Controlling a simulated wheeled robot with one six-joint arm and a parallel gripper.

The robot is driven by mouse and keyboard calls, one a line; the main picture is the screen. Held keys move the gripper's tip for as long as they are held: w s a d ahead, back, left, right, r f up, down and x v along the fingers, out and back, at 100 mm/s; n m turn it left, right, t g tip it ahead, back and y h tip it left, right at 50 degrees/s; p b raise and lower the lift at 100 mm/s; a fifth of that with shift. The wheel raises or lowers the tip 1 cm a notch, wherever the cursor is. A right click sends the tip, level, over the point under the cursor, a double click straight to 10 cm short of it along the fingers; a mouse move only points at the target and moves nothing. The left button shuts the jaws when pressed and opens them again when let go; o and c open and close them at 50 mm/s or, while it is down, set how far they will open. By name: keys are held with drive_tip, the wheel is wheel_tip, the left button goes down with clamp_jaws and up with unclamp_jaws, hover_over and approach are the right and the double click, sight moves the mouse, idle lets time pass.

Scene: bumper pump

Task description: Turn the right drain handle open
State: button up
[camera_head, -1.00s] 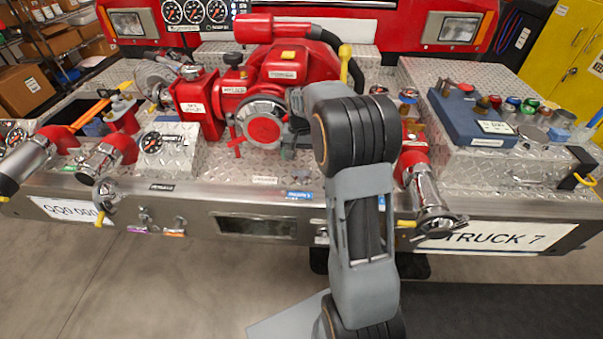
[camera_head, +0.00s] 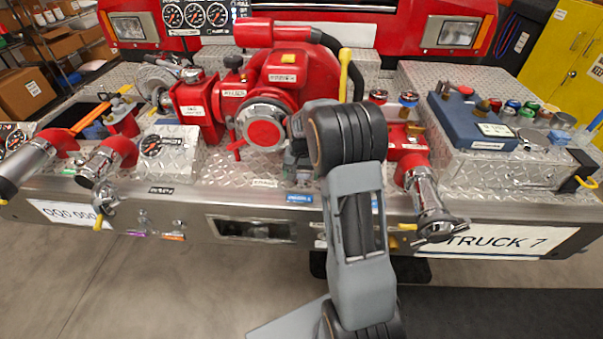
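A small yellow handle (camera_head: 407,227) shows on the bumper front, just left of the right chrome outlet (camera_head: 432,212); I take it for the right drain handle. It appears roughly level, and my arm lies just left of it. A similar yellow handle (camera_head: 98,222) hangs below the left outlet's chrome cap (camera_head: 104,197). My arm rises from the bottom centre to a black elbow joint. A grey part of my arm shows left of the elbow, beside the red pump (camera_head: 285,85). The gripper's fingers are hidden, so I cannot see whether they hold anything.
The steel bumper (camera_head: 490,214) spans the view, with a TRUCK 7 plate (camera_head: 500,240) at right. Chrome outlets stick out at left. A blue case (camera_head: 470,120) sits on the right deck. Floor (camera_head: 150,290) in front of the bumper is clear at left.

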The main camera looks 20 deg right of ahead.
drive_tip(key=c, duration=0.8)
drive_tip(key=shift+n, duration=0.3)
drive_tip(key=n, duration=0.3)
drive_tip(key=shift+n+p, duration=0.3)
drive_tip(key=shift+p, duration=0.05)
drive_tip(key=n, duration=0.4)
drive_tip(key=shift+n, duration=0.3)
drive_tip(key=n, duration=0.4)
drive_tip(key=shift+n+p, duration=0.3)
drive_tip(key=shift+p, duration=0.05)
drive_tip(key=shift+n, duration=2.2)
